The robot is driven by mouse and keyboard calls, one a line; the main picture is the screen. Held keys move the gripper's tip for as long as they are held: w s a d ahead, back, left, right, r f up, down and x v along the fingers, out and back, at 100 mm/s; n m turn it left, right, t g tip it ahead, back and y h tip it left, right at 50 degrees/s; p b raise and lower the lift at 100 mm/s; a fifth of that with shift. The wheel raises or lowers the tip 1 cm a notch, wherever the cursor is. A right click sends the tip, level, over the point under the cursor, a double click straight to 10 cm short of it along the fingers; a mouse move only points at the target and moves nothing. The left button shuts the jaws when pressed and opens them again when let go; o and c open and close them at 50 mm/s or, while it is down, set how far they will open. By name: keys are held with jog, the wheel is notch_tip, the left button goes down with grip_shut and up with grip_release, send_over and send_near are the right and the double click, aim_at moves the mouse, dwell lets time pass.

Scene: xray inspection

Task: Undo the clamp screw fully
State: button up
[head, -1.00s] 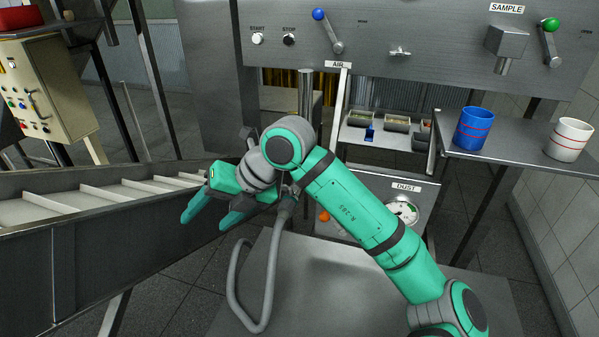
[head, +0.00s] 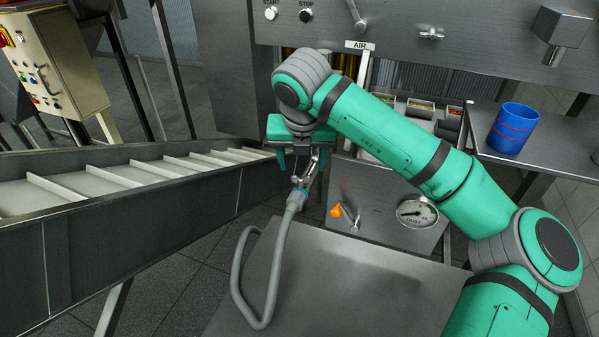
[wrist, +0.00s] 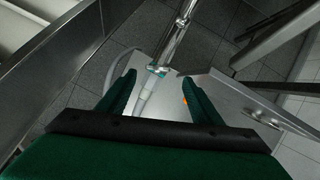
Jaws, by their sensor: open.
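A metal hose fitting with a small clamp (wrist: 157,70) joins a metal pipe (wrist: 181,30) to a grey hose (wrist: 144,94). In the wrist view the clamp lies between and beyond my fingertips. The clamp's screw is too small to make out for sure. In the head view my gripper (head: 303,163) points down above the fitting, and its palm and fingers partly hide the pipe. My gripper is open, with nothing held between the fingers.
A slatted conveyor (head: 130,180) runs close on the left. An orange knob (head: 336,211) and a dial gauge (head: 417,212) are on the box to the right. A bare metal plate (head: 350,285) lies in front. A blue cup (head: 514,128) stands on a shelf.

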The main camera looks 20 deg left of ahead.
aim_at(301, 176)
jog(key=x, duration=0.6)
jog(key=shift+a+f, duration=0.1)
jog(key=shift+a, duration=0.15)
jog(key=shift+d, duration=0.1)
jog(key=c, duration=1.1)
